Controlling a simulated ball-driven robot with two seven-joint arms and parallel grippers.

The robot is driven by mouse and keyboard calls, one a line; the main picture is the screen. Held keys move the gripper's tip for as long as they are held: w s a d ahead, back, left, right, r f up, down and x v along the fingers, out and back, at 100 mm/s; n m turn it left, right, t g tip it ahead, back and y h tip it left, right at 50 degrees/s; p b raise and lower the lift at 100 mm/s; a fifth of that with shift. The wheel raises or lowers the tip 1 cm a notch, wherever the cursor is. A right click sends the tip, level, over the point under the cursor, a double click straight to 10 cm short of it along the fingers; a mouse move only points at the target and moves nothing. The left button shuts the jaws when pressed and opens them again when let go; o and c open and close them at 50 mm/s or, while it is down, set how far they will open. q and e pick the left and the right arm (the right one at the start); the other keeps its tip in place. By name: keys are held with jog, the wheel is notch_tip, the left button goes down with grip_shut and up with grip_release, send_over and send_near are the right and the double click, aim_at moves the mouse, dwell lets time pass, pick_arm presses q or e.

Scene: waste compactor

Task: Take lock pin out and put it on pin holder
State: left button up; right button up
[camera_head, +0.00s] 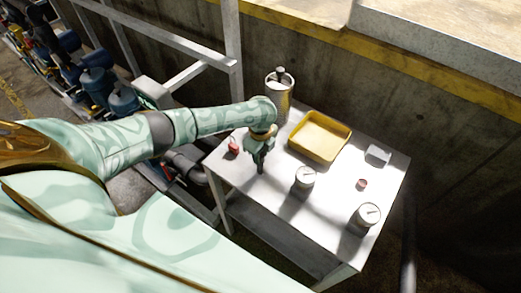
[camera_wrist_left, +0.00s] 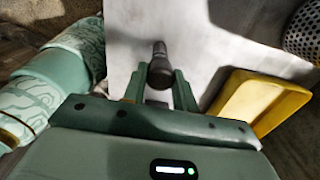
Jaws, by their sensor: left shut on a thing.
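My left gripper (camera_head: 260,153) is over the left part of the white table (camera_head: 330,205), pointing down. In the left wrist view its fingers (camera_wrist_left: 158,88) are shut on a dark, rounded pin (camera_wrist_left: 159,63). The pin also shows as a short dark piece below the fingers in the head view (camera_head: 261,168). I cannot tell whether its lower end touches the table. No part is clearly recognisable as the pin holder. My right gripper is not in view.
A yellow tray (camera_head: 343,138) lies right of the gripper, and a metal canister (camera_head: 279,98) stands behind. Two round gauges (camera_head: 304,179) (camera_head: 367,216), a small grey block (camera_head: 378,154) and red pieces (camera_head: 233,148) (camera_head: 361,184) are on the table. Concrete walls rise behind.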

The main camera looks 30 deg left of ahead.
pick_arm(q)
jog(key=shift+f+b, duration=0.4)
jog(key=shift+f, duration=0.2)
jog(key=o, duration=1.1)
jog(key=shift+r, duration=0.1)
jog(key=shift+c, duration=0.4)
notch_tip(320, 180, up, 7)
jog(key=p, duration=0.7)
jog(key=shift+p, duration=0.35)
